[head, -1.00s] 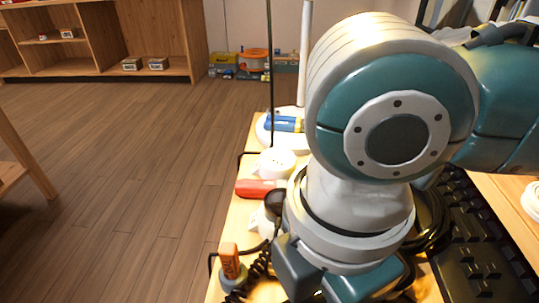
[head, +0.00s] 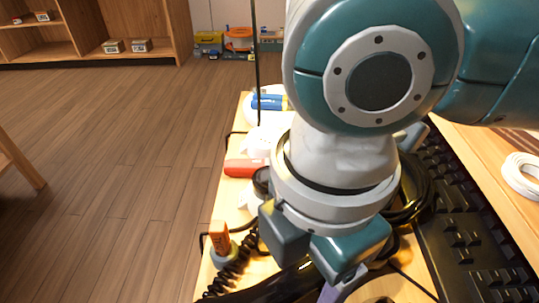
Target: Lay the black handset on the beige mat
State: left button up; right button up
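My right arm comes in from the right and fills the middle of the head view. Its gripper (head: 322,262) points down over the wooden table (head: 452,150) near the bottom edge. The fingertips are partly hidden and cut off, so I cannot tell whether they are open or shut. A long black curved thing, perhaps the black handset (head: 285,285), lies beneath and beside the gripper. I cannot tell whether it is held. A black coiled cord (head: 235,265) runs at its left. I cannot make out the beige mat. My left gripper is not in view.
A black keyboard (head: 470,235) stands right of the arm, with a white roll (head: 522,175) beyond it. A red object (head: 243,168), a blue cylinder (head: 269,102) and an orange block (head: 219,240) stand along the table's left edge. A black cable coil (head: 412,190) is behind the gripper.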

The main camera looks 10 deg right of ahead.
aim_at(305, 274)
notch_tip(305, 274, up, 11)
jog(key=p, duration=0.4)
jog(key=shift+r, duration=0.15)
